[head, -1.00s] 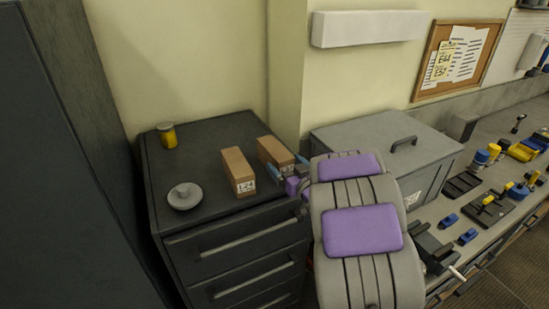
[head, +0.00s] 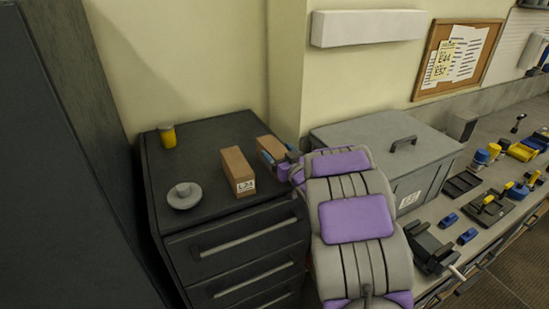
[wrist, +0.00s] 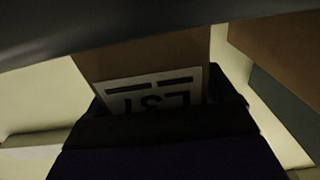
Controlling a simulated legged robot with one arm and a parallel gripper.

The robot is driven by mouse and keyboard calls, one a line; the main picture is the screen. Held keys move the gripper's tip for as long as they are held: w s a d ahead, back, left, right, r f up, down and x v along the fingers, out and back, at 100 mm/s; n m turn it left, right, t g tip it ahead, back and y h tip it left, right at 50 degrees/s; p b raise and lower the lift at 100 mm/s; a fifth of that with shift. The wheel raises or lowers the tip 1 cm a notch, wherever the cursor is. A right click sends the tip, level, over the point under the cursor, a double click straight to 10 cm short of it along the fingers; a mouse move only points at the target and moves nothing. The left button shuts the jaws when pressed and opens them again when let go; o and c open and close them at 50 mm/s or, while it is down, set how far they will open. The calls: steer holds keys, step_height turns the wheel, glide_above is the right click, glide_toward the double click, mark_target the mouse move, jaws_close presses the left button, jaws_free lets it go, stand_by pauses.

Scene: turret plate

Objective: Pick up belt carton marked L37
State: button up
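The L37 carton (head: 269,149) is a brown box standing at the back right of the dark cabinet's top, partly hidden by my gripper. In the wrist view its white label (wrist: 152,93) fills the middle, upside down, partly covered by the gripper. My gripper (head: 279,157) is at the carton's near end, its blue fingers apart, one on each side of the carton. Whether they touch its sides is not clear. The carton rests on the cabinet.
A second brown carton (head: 238,171), marked L24, stands close on the left. A yellow-bodied can (head: 168,136) and a grey round dish with a knob (head: 184,196) are further left on the cabinet (head: 213,212). A grey lidded bin (head: 411,165) stands to the right of my arm.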

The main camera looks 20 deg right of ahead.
steer(key=c, duration=1.1)
steer(key=shift+o, duration=0.2)
steer(key=shift+r, duration=0.1)
steer(key=shift+r, duration=1.5)
steer(key=shift+s+r, duration=0.1)
steer(key=shift+r, duration=0.2)
steer(key=s+a+r+b, duration=0.1)
steer(key=s+a+b, duration=0.1)
steer(key=s+b, duration=0.6)
steer(key=s, duration=0.7)
steer(key=shift+s+a, duration=0.25)
steer(key=shift+a, duration=0.1)
